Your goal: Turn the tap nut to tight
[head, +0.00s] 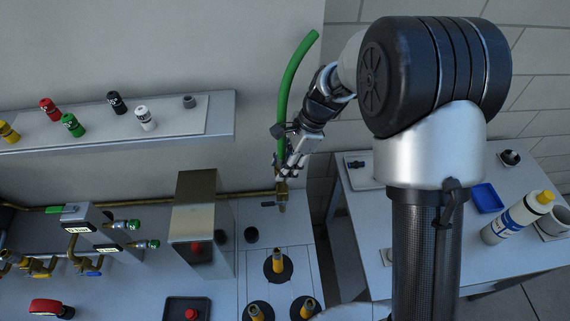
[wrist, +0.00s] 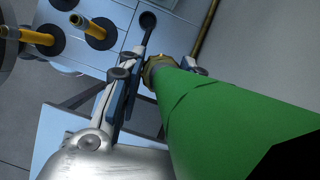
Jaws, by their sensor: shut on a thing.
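My gripper (head: 287,172) is at the wall tap, with its fingers closed around the brass tap nut (wrist: 158,71) at the lower end of a green hose (wrist: 225,115). In the wrist view one finger is left of the nut and the other is mostly hidden behind the hose. In the head view the hose (head: 292,75) rises from my gripper and curves to the upper right. The tap (head: 282,206) shows just below the fingers. Whether the nut is tight cannot be seen.
A brass pipe (head: 150,201) runs along the wall to the tap. A metal box (head: 198,205) stands on the bench to the left. Several yellow-brown tubes in dark round seats (head: 278,268) stand in front.

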